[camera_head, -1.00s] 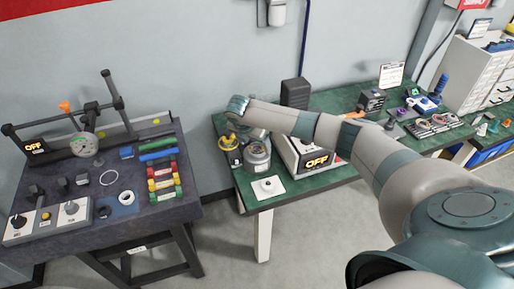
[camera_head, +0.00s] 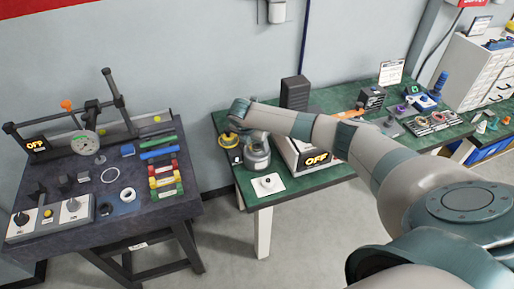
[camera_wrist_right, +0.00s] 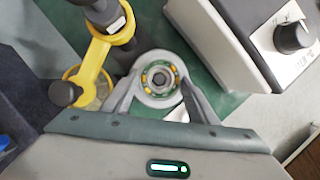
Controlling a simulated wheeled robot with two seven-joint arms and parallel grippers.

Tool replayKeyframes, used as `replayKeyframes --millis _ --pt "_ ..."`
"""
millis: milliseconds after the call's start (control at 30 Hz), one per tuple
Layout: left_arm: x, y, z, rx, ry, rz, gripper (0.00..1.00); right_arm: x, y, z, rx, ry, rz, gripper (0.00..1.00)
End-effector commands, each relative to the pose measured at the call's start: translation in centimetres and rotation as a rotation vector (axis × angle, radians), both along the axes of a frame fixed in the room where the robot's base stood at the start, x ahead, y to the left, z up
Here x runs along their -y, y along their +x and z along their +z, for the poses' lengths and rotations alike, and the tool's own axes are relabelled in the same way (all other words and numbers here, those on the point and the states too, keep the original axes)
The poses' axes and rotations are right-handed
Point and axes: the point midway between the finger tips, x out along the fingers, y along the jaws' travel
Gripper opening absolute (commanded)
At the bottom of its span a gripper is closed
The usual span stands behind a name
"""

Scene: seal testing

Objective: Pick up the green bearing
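The green bearing (camera_wrist_right: 160,78), a pale grey ring with a green and yellow inside, shows in the right wrist view. My right gripper (camera_wrist_right: 160,85) has its two grey fingers at the left and right sides of the ring. Its fingertips look close to or touching the ring, and I cannot tell whether they are clamped. In the head view my right arm reaches over the left end of the green-topped table (camera_head: 317,180). I cannot make out the bearing there. My left gripper is not in view.
A yellow tool (camera_wrist_right: 92,65) stands close left of the bearing. A grey box with a black knob (camera_wrist_right: 291,38) is at the upper right. A white plate (camera_head: 276,189) lies near the table's front edge. The dark left table (camera_head: 150,225) stands apart across a floor gap.

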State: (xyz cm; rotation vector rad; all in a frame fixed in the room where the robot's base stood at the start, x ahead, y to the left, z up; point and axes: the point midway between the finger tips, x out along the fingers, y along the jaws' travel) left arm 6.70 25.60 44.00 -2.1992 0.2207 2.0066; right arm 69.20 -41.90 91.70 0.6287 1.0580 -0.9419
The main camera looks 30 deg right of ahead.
Motion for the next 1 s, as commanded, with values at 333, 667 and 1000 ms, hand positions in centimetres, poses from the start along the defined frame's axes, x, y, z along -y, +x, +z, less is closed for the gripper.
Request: replayKeyframes --millis 333,667,1000 --pt "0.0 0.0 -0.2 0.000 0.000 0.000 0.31 0.1 0.1 0.3 0.002 0.000 0.000 0.18" --pt "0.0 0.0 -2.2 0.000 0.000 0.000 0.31 0.1 0.2 3.4 0.007 0.000 0.000 0.18" --pt "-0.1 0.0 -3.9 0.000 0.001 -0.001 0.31 1.8 -4.2 6.6 0.003 -0.002 0.000 0.18"
